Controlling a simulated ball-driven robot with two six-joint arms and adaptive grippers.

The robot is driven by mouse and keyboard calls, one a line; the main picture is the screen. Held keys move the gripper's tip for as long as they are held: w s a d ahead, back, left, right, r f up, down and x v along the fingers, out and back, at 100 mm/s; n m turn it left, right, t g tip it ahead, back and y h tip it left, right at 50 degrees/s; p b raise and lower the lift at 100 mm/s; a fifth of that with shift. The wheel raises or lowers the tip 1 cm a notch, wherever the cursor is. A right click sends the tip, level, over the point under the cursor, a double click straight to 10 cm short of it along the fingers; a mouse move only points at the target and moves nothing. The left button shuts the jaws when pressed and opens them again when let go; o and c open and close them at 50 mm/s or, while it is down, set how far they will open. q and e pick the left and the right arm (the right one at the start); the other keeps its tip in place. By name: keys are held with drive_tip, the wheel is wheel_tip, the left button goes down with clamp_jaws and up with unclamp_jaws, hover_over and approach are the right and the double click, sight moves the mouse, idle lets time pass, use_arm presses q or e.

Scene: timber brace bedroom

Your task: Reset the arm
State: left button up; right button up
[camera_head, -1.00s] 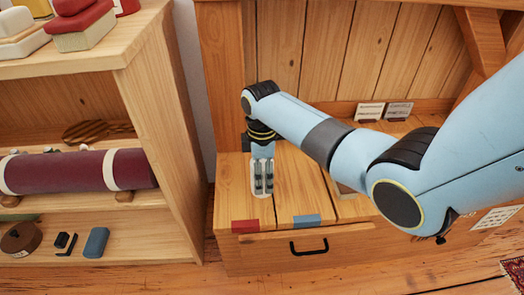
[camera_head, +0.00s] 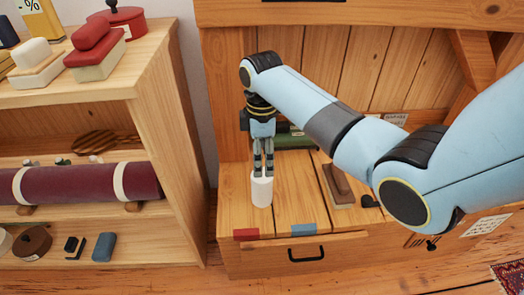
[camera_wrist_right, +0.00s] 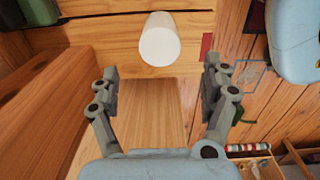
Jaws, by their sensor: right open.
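My right gripper (camera_head: 263,172) points down above the wooden drawer bench (camera_head: 290,212), at the bench's left part. It is open and empty: in the right wrist view its two fingers (camera_wrist_right: 160,82) stand wide apart. A plain white cylinder (camera_head: 262,192) stands upright on the bench just below the fingertips in the head view. In the right wrist view the cylinder (camera_wrist_right: 160,42) shows beyond the fingers, apart from them. My right arm reaches in from the right and hides part of the bench. My left gripper is not in view.
A shelf unit (camera_head: 165,95) with boxes and a dark red roll (camera_head: 85,183) stands close on the left. A green item (camera_head: 292,138) lies behind the gripper. A brown block (camera_head: 340,186) sits right of the cylinder. A panelled wooden back rises behind the bench.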

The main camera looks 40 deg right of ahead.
idle(0.4)
drive_tip(key=s+f+m+p, duration=0.3)
drive_tip(key=s+f, duration=0.4)
drive_tip(key=s, duration=0.9)
drive_tip(key=s+f+m+p, duration=0.3)
drive_tip(key=s+f, duration=0.4)
drive_tip(key=s, duration=0.9)
drive_tip(key=s+f+m+h+p, duration=0.1)
drive_tip(key=s+f+m+p, duration=0.2)
drive_tip(key=s, duration=1.4)
wheel_tip(320, 180, down, 5)
drive_tip(key=shift+d+r+m, duration=0.1)
drive_tip(key=shift+d+m, duration=0.15)
drive_tip(key=shift+m, duration=0.85)
